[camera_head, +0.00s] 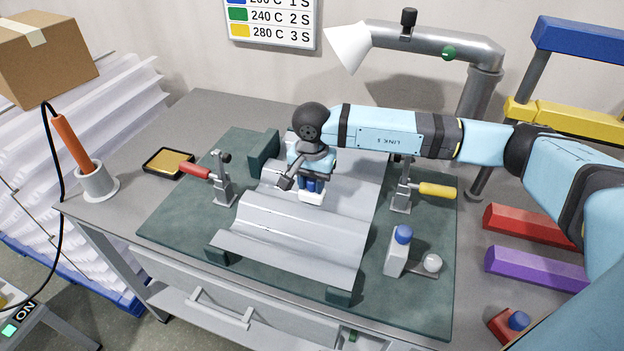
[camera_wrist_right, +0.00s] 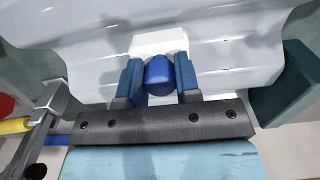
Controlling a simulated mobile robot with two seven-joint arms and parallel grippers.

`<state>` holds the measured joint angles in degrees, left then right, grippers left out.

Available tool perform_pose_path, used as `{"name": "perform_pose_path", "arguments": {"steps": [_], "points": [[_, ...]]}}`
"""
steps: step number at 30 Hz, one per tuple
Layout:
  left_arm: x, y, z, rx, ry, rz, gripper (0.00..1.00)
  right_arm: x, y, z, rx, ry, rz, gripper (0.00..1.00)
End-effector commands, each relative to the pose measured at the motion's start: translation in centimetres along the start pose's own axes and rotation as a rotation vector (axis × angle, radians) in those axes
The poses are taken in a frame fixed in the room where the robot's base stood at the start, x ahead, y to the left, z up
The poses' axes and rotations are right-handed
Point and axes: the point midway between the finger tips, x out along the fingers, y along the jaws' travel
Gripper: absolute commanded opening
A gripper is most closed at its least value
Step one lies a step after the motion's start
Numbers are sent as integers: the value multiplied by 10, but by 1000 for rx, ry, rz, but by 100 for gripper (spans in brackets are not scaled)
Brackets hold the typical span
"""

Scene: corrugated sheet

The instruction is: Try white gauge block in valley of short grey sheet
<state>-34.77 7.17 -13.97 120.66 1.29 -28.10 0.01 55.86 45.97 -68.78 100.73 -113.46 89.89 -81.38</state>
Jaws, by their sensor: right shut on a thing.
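The grey corrugated sheet (camera_head: 300,238) lies on a dark green mat (camera_head: 178,212), its ridges running across the picture. My right gripper (camera_head: 314,185) points down over the middle of the sheet and is shut on the blue knob (camera_wrist_right: 159,75) of the white gauge block (camera_head: 311,197). The white block also shows beyond the fingers in the right wrist view (camera_wrist_right: 160,41). It is at or just above a valley of the sheet; I cannot tell whether it touches. Its underside is hidden. My left gripper is not in view.
A red-handled clamp (camera_head: 222,185) and a yellow-handled clamp (camera_head: 404,192) flank the sheet. Green blocks (camera_head: 264,152) stand at its edges. Red (camera_head: 525,226) and purple (camera_head: 535,268) bars lie farther right.

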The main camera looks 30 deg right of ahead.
Motion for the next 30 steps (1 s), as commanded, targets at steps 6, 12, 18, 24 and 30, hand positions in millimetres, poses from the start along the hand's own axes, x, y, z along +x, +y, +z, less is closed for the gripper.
{"name": "perform_pose_path", "arguments": {"steps": [6,12,18,24,30], "points": [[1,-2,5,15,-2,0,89,8,0,0,0,0,0,6],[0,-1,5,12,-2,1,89,7,0,0,0,0,0,6],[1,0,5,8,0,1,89,8,0,0,0,0,0,6],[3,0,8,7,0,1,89,11,0,0,0,0,0,6],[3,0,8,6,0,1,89,11,0,0,0,0,0,56]]}}
